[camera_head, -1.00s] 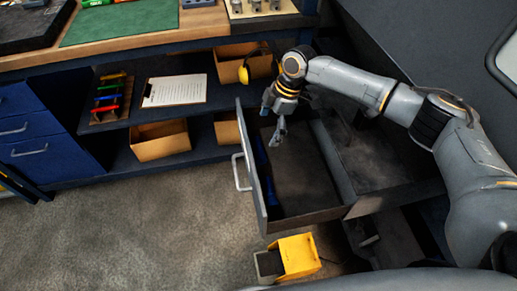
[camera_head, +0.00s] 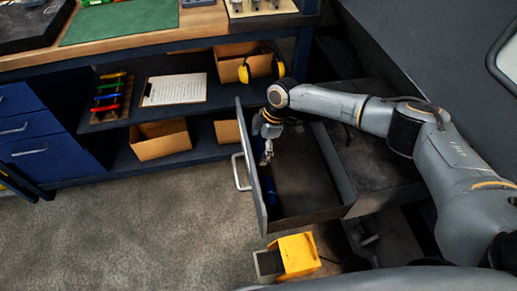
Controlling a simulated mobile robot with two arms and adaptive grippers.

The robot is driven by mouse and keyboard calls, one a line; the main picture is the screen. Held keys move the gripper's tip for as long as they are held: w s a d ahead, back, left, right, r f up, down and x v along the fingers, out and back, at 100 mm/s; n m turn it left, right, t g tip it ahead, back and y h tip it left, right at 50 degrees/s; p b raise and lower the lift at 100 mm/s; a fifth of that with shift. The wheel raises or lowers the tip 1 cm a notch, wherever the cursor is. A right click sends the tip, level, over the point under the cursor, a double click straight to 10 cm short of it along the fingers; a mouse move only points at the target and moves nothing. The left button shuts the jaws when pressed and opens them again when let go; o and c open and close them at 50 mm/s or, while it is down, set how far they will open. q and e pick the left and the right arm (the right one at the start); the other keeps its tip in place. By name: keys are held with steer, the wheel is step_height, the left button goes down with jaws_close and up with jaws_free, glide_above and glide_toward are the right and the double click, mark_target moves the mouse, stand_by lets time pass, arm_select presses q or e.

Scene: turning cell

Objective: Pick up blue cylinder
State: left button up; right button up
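A blue object (camera_head: 270,188), small and partly in shadow, lies inside the open drawer (camera_head: 310,214) along its front panel; it looks like the blue cylinder, but its full shape is hard to make out. My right gripper (camera_head: 266,157) points down into the drawer close to the front panel, just above the blue object in the picture. Its fingers are too small to tell whether they are open or shut, and I cannot tell whether they touch anything. My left gripper is not in view.
The drawer's front panel with its handle (camera_head: 238,172) stands close to the left of my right gripper. Shelves to the left hold cardboard boxes (camera_head: 160,141), a clipboard (camera_head: 175,90) and yellow earmuffs (camera_head: 244,73). Open floor lies front left.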

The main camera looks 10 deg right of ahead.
steer(key=c, duration=1.1)
steer(key=shift+c, duration=0.3)
steer(key=shift+r, duration=0.15)
